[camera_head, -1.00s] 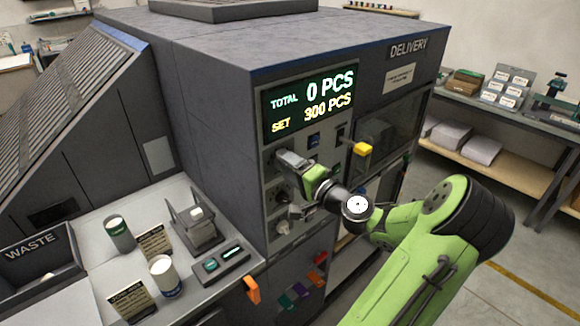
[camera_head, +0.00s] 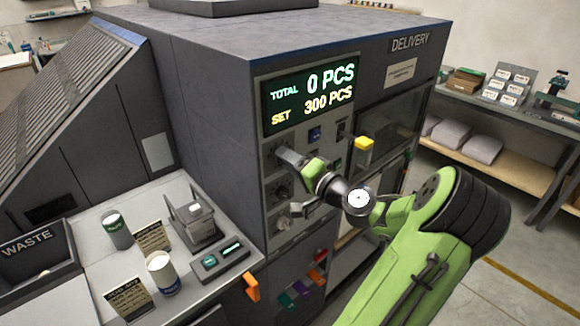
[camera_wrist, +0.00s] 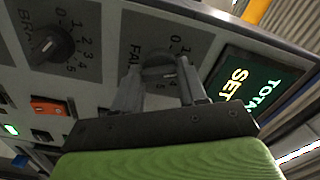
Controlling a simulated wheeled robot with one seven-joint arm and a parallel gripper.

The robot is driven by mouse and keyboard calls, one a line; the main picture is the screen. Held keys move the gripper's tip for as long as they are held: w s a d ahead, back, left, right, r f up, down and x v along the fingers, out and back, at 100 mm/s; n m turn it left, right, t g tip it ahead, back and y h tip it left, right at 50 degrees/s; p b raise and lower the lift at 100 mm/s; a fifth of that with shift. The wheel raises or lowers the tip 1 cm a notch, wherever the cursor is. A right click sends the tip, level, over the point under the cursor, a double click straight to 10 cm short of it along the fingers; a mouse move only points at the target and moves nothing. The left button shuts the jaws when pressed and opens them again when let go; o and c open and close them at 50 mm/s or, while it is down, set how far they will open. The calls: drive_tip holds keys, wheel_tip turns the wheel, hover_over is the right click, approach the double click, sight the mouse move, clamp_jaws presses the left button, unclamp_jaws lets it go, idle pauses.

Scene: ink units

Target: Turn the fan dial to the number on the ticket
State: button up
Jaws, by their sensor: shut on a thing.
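The fan dial (camera_wrist: 158,62) is a dark round knob on the grey panel, its label partly cut off and a number scale beside it. My gripper (camera_wrist: 160,88) is shut on this dial, one finger on either side. In the head view my gripper (camera_head: 286,156) is at the top dial, below the lit display (camera_head: 311,95), and hides most of the dial. I cannot tell which number the dial points to. Two printed cards, a rear one (camera_head: 151,238) and a front one (camera_head: 128,298), stand on the side counter; their text is too small to read.
A second dial (camera_wrist: 50,45) and an orange-red switch (camera_wrist: 48,106) sit close to my gripper. A yellow-topped part (camera_head: 363,146) juts from the panel right of it. The counter holds a green-labelled cup (camera_head: 117,230), a white cup (camera_head: 162,274) and a waste bin (camera_head: 30,245).

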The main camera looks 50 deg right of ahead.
drive_tip(key=shift+f+n+b, duration=0.15)
drive_tip(key=shift+n+b, duration=1.75)
drive_tip(key=shift+b, duration=0.2)
drive_tip(key=o, duration=1.1)
drive_tip(key=shift+c, duration=0.2)
drive_tip(key=shift+s, duration=0.15)
drive_tip(key=v, duration=1.5)
drive_tip(key=shift+s, duration=0.3)
drive_tip(key=shift+a, duration=0.1)
